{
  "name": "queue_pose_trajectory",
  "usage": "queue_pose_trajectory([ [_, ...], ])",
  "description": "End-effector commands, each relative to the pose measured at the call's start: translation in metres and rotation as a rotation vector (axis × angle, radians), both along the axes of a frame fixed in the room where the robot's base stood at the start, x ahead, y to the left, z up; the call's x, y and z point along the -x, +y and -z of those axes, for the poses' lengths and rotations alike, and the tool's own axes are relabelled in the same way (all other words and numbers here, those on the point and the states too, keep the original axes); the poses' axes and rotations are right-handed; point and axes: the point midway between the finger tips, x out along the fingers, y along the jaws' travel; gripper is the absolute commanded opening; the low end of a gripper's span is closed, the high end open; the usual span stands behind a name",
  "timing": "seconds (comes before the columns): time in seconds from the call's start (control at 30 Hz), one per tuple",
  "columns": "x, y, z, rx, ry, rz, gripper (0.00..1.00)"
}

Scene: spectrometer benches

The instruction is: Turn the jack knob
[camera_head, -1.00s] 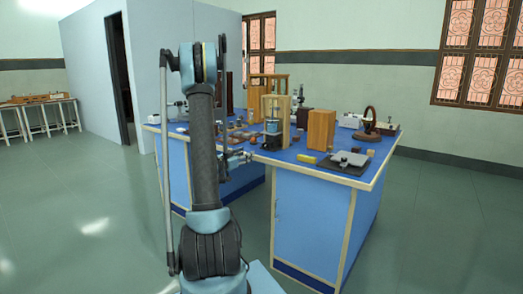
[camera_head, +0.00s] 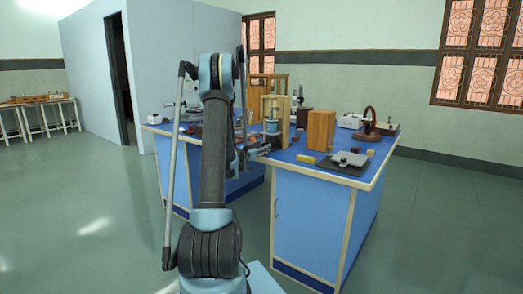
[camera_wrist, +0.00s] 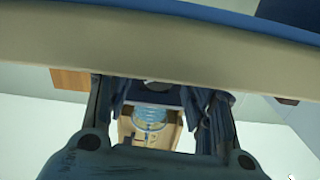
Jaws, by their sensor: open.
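My gripper (camera_head: 264,151) is in front of the near edge of the blue-topped bench, close to a light wooden frame (camera_head: 286,119). In the wrist view its two dark fingers (camera_wrist: 160,110) are apart, with nothing held between them. Beyond the gap is the wooden frame with a bluish, ringed cylinder (camera_wrist: 149,117) inside; the cylinder also shows in the head view (camera_head: 271,124). A small grey rounded part (camera_wrist: 158,86) shows between the fingers, below the pale band; I cannot tell whether it is the jack knob. No knob is clear in the head view.
The bench edge (camera_wrist: 160,45) crosses the wrist view close to the fingers. An orange-brown wooden block (camera_head: 320,130), a grey device on a black plate (camera_head: 343,162), a yellow block (camera_head: 306,158) and a dark wheel on a stand (camera_head: 370,121) stand to the right. The floor in front is clear.

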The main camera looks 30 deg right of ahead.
Motion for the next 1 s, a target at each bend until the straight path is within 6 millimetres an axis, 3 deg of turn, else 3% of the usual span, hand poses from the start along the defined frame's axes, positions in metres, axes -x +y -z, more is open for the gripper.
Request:
queue_pose_trajectory([
  [0.37,-0.0013,-0.0041,0.0,0.0,0.0,0.001,0.47],
  [0.5,-0.0013,-0.004,0.0,0.0,0.0,0.001,0.15],
  [0.57,-0.0013,-0.004,0.0,0.0,0.0,0.0,0.05],
  [0.77,-0.0017,-0.0038,0.0,0.005,0.013,0.0,0.05],
  [1.0,-0.0023,-0.0038,-0.0004,0.065,0.154,-0.001,0.05],
])
